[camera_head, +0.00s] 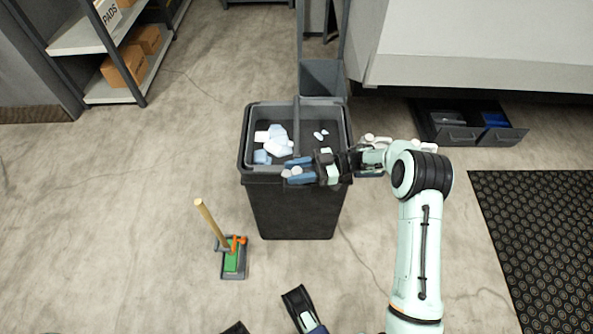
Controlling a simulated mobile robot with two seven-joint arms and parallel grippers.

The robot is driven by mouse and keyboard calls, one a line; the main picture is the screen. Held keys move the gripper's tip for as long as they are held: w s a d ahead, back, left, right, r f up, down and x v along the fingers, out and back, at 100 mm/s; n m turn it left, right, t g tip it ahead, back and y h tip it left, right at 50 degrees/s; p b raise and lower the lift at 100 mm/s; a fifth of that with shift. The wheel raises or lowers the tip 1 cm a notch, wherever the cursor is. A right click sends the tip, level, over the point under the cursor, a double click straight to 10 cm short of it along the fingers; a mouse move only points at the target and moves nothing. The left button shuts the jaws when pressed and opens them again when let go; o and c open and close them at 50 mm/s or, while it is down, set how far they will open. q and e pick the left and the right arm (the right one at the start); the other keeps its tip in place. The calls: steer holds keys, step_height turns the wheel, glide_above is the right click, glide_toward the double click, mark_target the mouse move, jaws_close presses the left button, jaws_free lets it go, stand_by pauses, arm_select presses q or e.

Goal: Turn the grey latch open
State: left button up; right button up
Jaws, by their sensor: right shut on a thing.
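My right gripper (291,172) reaches in from the right over the front rim of the dark two-part bin (300,210). Its blue fingers are shut on a small pale grey piece at that rim. This looks like the grey latch, but it is mostly hidden by the fingers, and I cannot tell its angle.
White and pale blue scraps (278,141) lie in the bin's left compartment, small white bits (321,134) in the right. A wooden-handled tool with a green and orange base (232,261) stands on the floor. Shelf (90,35), open drawers (460,135) and black mat (545,240) surround clear floor.

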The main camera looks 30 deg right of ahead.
arm_select(q)
steer(key=shift+s, duration=0.1)
stand_by(0.4)
arm_select(e)
steer(key=o, duration=0.9)
steer(key=shift+o, duration=0.2)
step_height(320, 180, up, 13)
steer(key=p, duration=0.4)
step_height(320, 180, up, 6)
steer(key=p, duration=0.1)
glide_above(297, 170)
arm_select(q)
steer(key=w+d+r+t, duration=0.1)
steer(key=w+r, duration=0.3)
steer(key=r, duration=0.4)
steer(key=shift+d+m+t, duration=0.3)
steer(key=shift+d+t, duration=0.1)
steer(key=shift+d, duration=0.4)
arm_select(e)
steer(key=shift+r, duration=0.55)
arm_select(q)
steer(key=shift+w, duration=0.1)
